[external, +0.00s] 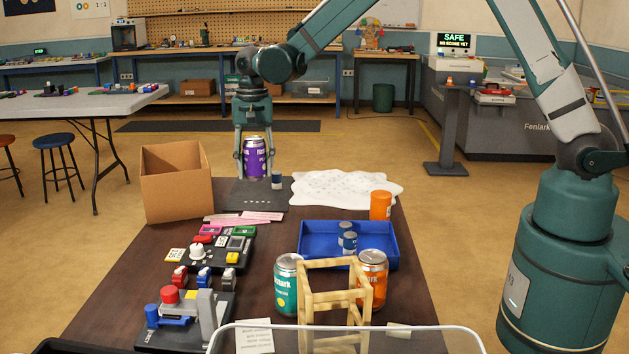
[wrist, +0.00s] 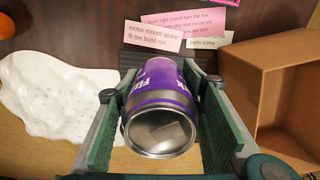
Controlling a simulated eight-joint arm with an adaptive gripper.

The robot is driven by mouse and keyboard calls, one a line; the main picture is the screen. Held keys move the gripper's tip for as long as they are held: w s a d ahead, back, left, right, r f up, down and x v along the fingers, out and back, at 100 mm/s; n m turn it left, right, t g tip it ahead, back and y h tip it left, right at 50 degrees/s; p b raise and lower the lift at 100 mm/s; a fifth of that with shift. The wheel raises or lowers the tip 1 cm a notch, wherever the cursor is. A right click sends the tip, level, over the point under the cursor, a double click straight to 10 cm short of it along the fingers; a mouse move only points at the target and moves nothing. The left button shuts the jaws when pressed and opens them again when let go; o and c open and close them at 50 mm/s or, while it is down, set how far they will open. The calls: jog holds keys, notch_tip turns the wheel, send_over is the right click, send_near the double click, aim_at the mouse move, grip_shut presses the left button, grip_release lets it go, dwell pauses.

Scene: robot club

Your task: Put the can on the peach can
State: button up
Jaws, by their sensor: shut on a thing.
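A purple can (external: 254,158) stands upright between the fingers of my gripper (external: 254,165), over the dark mat at the far end of the table. In the wrist view the purple can (wrist: 163,108) lies between both green finger pads of my gripper (wrist: 165,120), which is shut on it. I cannot tell whether its base touches the mat. An orange can (external: 372,277), likely the peach can, stands at the near right of the table, partly behind a wooden frame. A teal can (external: 288,284) stands to its left.
A cardboard box (external: 176,184) stands left of my gripper and a white bumpy sheet (external: 345,188) lies right. A blue tray (external: 315,233) holds small cylinders. An orange jar (external: 380,205) stands behind it. The wooden frame (external: 304,290) rises beside the orange can. Control blocks (external: 209,247) fill the left.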

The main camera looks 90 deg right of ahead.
jog(key=s+a+r+n+p, duration=0.1)
jog(key=s+a+r+n, duration=0.15)
jog(key=a, duration=0.65)
jog(key=s+a+r+n+p, duration=0.1)
jog(key=s+a+r+p, duration=0.2)
jog(key=a, duration=0.5)
jog(key=s+a+r+n, duration=0.2)
jog(key=s+a, duration=0.2)
jog(key=a, duration=0.5)
jog(key=s+a+r+n+p, duration=0.1)
jog(key=s+a+r+n, duration=0.1)
jog(key=s+a, duration=0.7)
jog(key=s+a+r+n+p, duration=0.2)
jog(key=s+a+n, duration=0.2)
jog(key=s+a, duration=0.5)
jog(key=shift+s+r+p, duration=0.3)
jog(key=shift+s, duration=0.95)
jog(key=shift+f+b, duration=0.5)
jog(key=shift+f, duration=2.4)
